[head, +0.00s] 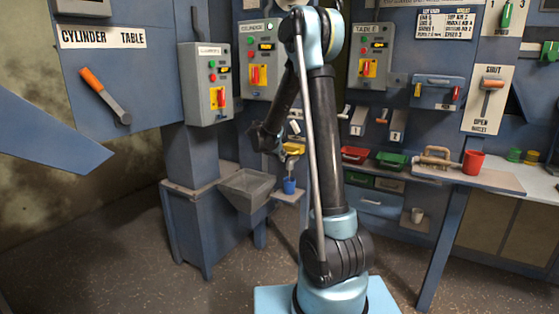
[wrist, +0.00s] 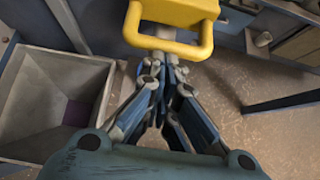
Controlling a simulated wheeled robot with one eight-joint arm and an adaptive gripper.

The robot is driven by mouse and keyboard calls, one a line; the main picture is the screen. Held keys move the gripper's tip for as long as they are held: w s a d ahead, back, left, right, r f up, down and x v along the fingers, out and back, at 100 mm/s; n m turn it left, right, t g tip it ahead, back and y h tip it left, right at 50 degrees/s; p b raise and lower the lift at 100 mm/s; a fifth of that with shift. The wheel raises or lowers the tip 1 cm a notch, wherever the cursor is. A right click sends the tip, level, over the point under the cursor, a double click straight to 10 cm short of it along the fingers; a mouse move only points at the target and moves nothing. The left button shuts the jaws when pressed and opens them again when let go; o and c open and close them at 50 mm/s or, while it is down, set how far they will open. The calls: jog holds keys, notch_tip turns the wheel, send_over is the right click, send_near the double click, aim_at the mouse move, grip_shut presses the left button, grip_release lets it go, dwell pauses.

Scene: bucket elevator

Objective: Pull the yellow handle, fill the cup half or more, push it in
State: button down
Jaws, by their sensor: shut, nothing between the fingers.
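The yellow handle (wrist: 168,47) is a U-shaped bar on a yellow block at the top of the wrist view. In the head view, the yellow part (head: 293,148) shows small above the blue cup (head: 289,186). That cup stands on a small shelf below it; its contents cannot be seen. My gripper (wrist: 170,62) is shut and empty, its tips at or just under the middle of the handle's bar. Whether they touch it, I cannot tell. In the head view my gripper (head: 292,138) is small and partly hidden by my arm.
A grey hopper (head: 246,188) stands left of the cup and fills the left of the wrist view (wrist: 55,105). Control boxes (head: 208,85) hang behind. A red cup (head: 473,162) stands on the right bench (head: 505,181). The floor in front is clear.

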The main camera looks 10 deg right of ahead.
jog(key=w+d, duration=0.1)
jog(key=w, duration=0.1)
jog(key=w+d, duration=0.1)
jog(key=shift+w+d, duration=0.35)
jog(key=shift+d, duration=0.05)
